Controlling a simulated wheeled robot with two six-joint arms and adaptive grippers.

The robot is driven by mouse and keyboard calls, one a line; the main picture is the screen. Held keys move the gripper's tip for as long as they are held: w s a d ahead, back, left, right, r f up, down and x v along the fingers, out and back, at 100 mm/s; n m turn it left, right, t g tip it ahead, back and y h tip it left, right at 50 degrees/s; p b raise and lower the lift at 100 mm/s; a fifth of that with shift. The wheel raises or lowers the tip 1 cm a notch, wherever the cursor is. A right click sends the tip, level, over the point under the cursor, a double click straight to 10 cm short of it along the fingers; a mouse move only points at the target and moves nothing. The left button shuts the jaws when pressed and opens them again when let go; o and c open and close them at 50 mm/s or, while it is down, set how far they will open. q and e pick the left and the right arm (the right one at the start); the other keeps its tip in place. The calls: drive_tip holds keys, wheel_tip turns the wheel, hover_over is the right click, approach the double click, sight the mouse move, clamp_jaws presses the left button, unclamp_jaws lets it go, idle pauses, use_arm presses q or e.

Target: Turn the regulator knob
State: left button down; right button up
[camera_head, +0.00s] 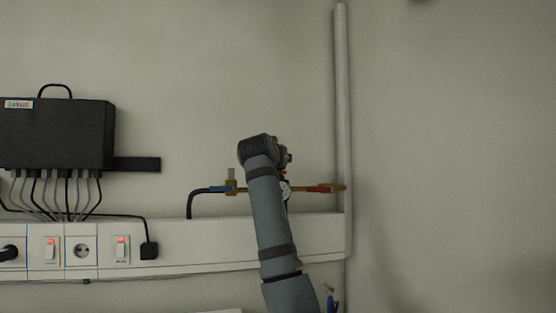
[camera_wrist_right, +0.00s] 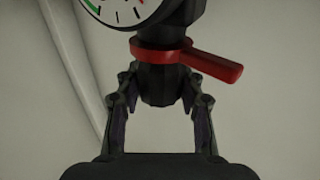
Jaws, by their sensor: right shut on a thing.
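The regulator is on the wall pipe, mostly hidden behind my right arm in the head view. In the right wrist view its black knob (camera_wrist_right: 159,84) sits below a red lever (camera_wrist_right: 212,66) and a round dial gauge (camera_wrist_right: 118,8), which is cut by the top edge. My right gripper (camera_wrist_right: 160,92) is shut on the knob, one finger on each side. In the head view the fingers are hidden behind the wrist, and part of the gauge (camera_head: 285,190) shows beside the arm. My left gripper is not in view.
A brass fitting with a blue hose end (camera_head: 220,188) is left of my arm. A red sleeve (camera_head: 320,188) leads to the vertical pipe (camera_head: 343,110). A white wall trunking (camera_head: 190,240) with sockets and switches runs below. A black box (camera_head: 55,135) with cables hangs at left.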

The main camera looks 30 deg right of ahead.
drive_tip(key=m+g+h, duration=0.4)
drive_tip(key=g, duration=0.1)
drive_tip(key=shift+r, duration=0.1)
idle(0.3)
drive_tip(key=o, duration=1.2)
drive_tip(key=shift+s+a, duration=0.1)
drive_tip(key=v, duration=1.2)
drive_tip(key=shift+f, duration=0.2)
